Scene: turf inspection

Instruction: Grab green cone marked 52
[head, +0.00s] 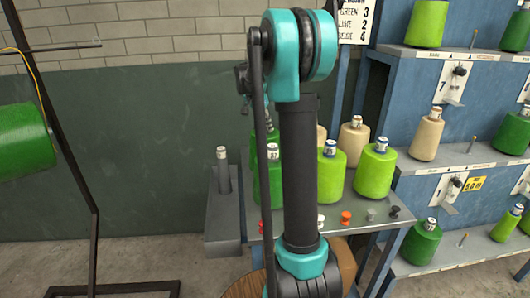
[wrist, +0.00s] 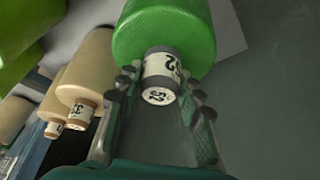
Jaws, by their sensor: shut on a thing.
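In the wrist view, a dark-green cone (wrist: 165,28) has a white and grey tip marked 52. My gripper (wrist: 161,96) has one finger on each side of this tip and is shut on it. In the head view, my gripper is mostly hidden behind my arm. Green cones (head: 275,186) stand on the grey table behind the arm, partly covered by it. I cannot tell from the head view which of them is the held one.
Lime cones (head: 375,172) and beige cones (head: 353,138) stand close by on the table (head: 283,223). Small coloured pegs line its front edge. Blue shelves (head: 400,100) with more cones rise at the right. A dark frame holds a green roll (head: 25,140) at the left.

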